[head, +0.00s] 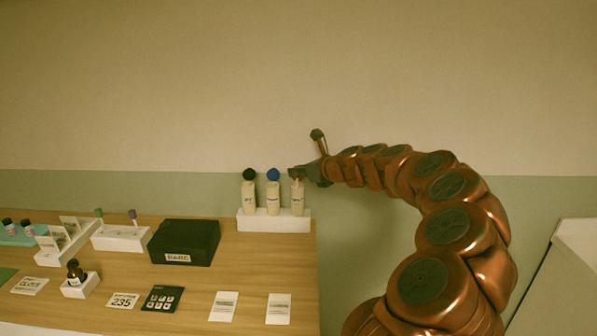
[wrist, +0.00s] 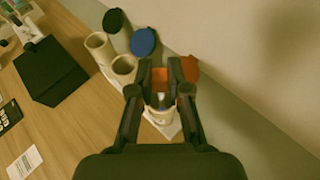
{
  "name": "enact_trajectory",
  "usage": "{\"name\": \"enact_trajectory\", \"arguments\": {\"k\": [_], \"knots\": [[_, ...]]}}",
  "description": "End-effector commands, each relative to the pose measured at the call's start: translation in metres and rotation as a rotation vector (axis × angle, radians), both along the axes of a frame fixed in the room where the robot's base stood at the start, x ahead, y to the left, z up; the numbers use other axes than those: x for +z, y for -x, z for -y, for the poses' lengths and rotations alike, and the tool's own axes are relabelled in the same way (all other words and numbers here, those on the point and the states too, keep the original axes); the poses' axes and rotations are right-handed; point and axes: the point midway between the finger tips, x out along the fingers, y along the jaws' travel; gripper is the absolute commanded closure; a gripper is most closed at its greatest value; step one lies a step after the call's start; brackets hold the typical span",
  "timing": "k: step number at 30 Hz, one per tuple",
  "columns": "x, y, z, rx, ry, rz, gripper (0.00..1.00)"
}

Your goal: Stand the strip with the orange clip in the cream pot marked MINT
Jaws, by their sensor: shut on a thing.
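My gripper (wrist: 160,92) is shut on the orange clip (wrist: 160,75). A pale strip shows below the clip, over the mouth of the right-hand cream pot (wrist: 158,115). I cannot tell how deep the strip's lower end is in this pot. In the head view my gripper (head: 298,174) is directly above the right-hand pot (head: 297,201). Left of it stand the middle cream pot (head: 273,199) and the left cream pot (head: 249,198). All are upright in a white rack (head: 273,224). The pot labels are too small to read surely.
A black box (head: 183,242) is left of the rack. A white stand (head: 120,239) holds green and purple clips.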

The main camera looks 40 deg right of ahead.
Motion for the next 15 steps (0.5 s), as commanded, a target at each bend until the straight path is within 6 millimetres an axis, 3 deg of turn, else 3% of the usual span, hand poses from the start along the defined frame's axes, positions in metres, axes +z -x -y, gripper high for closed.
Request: {"name": "enact_trajectory", "arguments": {"k": [15], "knots": [[-0.0089,-0.0001,0.0000,0.000,0.000,0.000,0.97]]}}
